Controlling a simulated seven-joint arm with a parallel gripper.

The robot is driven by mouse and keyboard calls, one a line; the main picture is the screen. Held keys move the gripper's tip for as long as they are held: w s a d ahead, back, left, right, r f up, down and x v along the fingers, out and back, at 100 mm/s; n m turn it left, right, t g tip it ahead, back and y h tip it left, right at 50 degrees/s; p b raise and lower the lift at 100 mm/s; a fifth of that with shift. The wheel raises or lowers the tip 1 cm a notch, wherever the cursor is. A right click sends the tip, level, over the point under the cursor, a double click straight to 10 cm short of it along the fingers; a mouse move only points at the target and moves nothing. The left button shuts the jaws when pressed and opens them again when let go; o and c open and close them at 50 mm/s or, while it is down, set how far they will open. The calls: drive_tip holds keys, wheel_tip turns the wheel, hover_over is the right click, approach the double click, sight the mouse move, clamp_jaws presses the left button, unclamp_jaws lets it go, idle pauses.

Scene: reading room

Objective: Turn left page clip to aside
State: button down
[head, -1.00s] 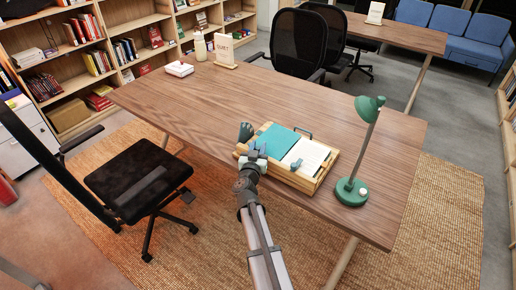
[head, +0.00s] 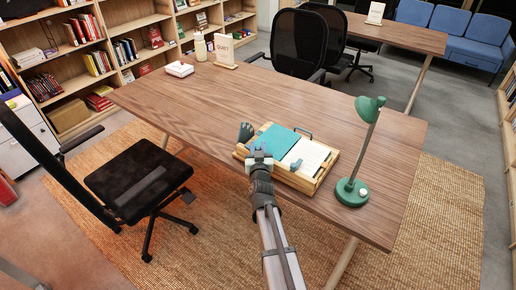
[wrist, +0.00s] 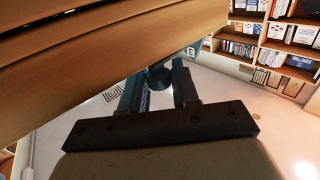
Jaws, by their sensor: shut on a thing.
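A wooden book stand (head: 306,184) stands on the desk, with a book lying open on it. The left side of the book is teal (head: 281,138) and the right side is a white page (head: 310,153). My gripper (head: 258,158) is at the stand's front left edge. In the wrist view my gripper (wrist: 162,90) is shut on a blue-grey rounded part, the left page clip (wrist: 160,76), beside the wooden underside of the stand. In the head view my gripper mostly hides this clip. The right page clip (head: 296,165) lies at the bottom of the white page.
A green desk lamp (head: 352,192) stands right of the stand. A dark grey-blue object (head: 246,132) is at the stand's left side. The wooden desk (head: 200,105) is clear to the left. A black chair (head: 137,178) stands at the front left.

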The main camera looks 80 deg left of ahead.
idle(0.4)
drive_tip(key=c, duration=1)
unclamp_jaws()
drive_tip(key=shift+d, duration=0.1)
drive_tip(key=s+d, duration=0.1)
drive_tip(key=d, duration=1.2)
drive_tip(key=shift+s+d, duration=0.25)
drive_tip(key=shift+d, duration=0.1)
